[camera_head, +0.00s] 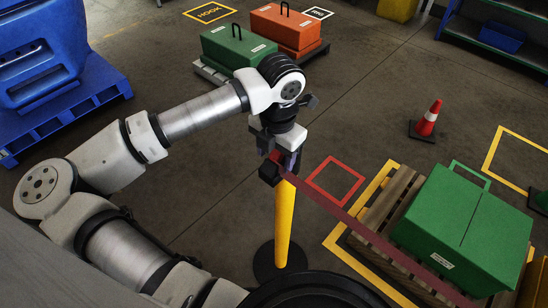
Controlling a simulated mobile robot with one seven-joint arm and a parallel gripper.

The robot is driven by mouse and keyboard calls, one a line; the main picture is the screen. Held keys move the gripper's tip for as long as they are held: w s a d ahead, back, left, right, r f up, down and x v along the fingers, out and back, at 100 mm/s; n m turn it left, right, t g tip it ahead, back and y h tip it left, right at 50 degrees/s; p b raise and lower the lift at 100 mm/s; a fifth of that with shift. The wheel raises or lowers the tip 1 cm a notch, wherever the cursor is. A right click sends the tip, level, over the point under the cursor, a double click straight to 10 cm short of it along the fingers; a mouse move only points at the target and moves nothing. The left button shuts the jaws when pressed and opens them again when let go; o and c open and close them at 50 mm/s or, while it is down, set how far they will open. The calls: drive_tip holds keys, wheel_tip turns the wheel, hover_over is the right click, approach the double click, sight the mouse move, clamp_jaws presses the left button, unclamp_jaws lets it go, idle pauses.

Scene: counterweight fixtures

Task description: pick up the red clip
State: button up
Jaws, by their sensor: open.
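My gripper (279,170) points down over the top of a yellow post (284,225). It is open, with its dark fingers around the post's head. A small red piece (277,157), which looks like the red clip, shows between the fingers at the post's top. The fingers hide most of it, and I cannot tell whether they touch it. A dark red strap (345,217) runs from there down to the right, in front of a green box.
The green box (458,230) stands on a wooden pallet (385,205) at right. An orange cone (428,120) stands behind it. Green (235,48) and orange (285,27) handled boxes stand at the back. A blue pallet (75,100) is at left.

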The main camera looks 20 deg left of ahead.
sight(275, 154)
drive_tip(key=c, duration=1.2)
drive_tip(key=shift+c, duration=0.2)
wheel_tip(275, 154, up, 20)
drive_tip(key=b, duration=0.3)
wheel_tip(275, 154, down, 20)
drive_tip(key=p, duration=0.3)
drive_tip(key=shift+r, duration=0.3)
clamp_jaws()
drive_tip(key=shift+r+b, duration=0.3)
drive_tip(key=shift+r, duration=0.3)
